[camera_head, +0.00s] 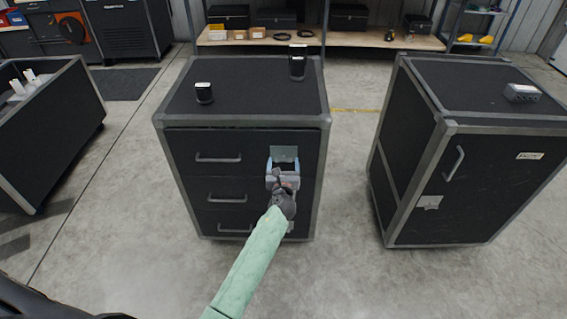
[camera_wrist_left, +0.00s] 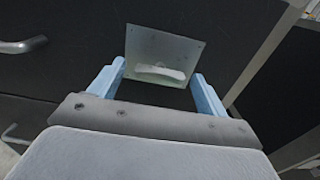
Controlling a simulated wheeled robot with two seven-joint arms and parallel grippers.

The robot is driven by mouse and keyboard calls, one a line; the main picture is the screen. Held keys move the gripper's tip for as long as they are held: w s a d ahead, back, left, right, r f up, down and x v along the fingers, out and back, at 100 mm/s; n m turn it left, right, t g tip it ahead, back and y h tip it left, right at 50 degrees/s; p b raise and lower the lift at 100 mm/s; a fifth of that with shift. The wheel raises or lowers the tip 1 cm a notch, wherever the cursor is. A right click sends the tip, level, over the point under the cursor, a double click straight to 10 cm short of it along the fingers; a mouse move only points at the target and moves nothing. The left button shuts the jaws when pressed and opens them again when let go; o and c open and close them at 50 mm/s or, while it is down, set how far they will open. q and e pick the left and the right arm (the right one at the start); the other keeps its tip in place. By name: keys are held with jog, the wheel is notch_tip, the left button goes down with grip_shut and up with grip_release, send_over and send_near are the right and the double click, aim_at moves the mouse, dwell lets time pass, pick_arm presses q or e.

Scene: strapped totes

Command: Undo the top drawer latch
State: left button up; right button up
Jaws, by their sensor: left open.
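The black drawer cabinet (camera_head: 244,98) with grey edges stands in the middle of the head view. Its top drawer (camera_head: 190,141) has a bar handle (camera_head: 218,158) on the left and a metal latch plate (camera_head: 284,152) on the right. In the left wrist view the latch (camera_wrist_left: 160,74) shows as a pale tab on a square plate (camera_wrist_left: 166,45). My left gripper (camera_head: 284,166) is in front of the latch, its light-blue fingers (camera_wrist_left: 158,82) open, one on each side of the tab. No contact with the tab shows. My right gripper is not in view.
Two small dark objects stand on the cabinet top, one at left (camera_head: 204,92) and one at the back (camera_head: 297,62). A second black case (camera_head: 480,90) stands at right, and an open bin (camera_head: 60,130) at left. Floor between them is clear.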

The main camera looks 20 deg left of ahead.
pick_arm(q)
jog(key=shift+w, duration=0.15)
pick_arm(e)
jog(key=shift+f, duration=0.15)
pick_arm(q)
jog(key=shift+c, duration=0.3)
jog(key=c, duration=0.9)
